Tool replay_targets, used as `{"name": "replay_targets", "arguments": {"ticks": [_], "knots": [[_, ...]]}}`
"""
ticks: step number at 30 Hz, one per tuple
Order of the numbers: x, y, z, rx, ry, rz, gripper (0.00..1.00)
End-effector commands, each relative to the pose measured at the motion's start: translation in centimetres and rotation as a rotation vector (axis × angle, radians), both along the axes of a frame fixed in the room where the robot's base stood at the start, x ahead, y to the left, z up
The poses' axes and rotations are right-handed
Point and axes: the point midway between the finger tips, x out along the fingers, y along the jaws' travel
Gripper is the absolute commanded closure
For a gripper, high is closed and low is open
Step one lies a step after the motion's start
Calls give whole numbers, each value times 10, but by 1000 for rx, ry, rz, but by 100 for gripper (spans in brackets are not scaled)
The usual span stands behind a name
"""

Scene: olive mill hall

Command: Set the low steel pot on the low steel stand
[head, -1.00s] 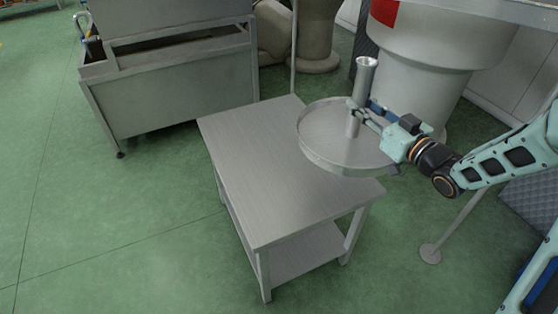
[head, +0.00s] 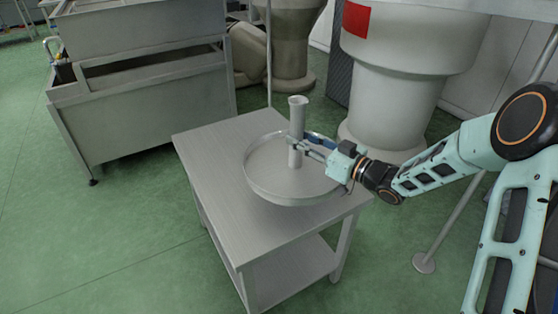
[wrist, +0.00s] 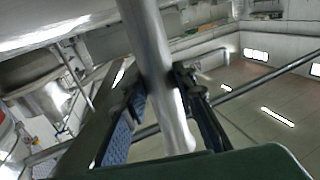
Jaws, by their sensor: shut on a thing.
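The low steel pot (head: 268,177) is a wide, shallow round pan with an upright steel tube (head: 297,122) rising from its middle. My gripper (head: 293,145) is shut on this tube, reaching in from the right. In the wrist view the tube (wrist: 155,65) runs between the two finger pads of my gripper (wrist: 157,105). The pot looks level and lies over the far right part of the low steel stand (head: 215,165), a rectangular table with a lower shelf (head: 285,275). I cannot tell whether the pot's underside touches the top.
A steel tank unit (head: 150,105) stands behind left. A large pale round vessel (head: 395,95) with a red patch stands behind right, close to my arm. A thin post with a round foot (head: 425,262) is at right. The stand's left and front top is bare; green floor is open at left.

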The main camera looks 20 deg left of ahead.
Motion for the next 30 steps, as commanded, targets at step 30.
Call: {"name": "replay_targets", "arguments": {"ticks": [30], "knots": [[28,67,-98,4,-5,0,100]]}}
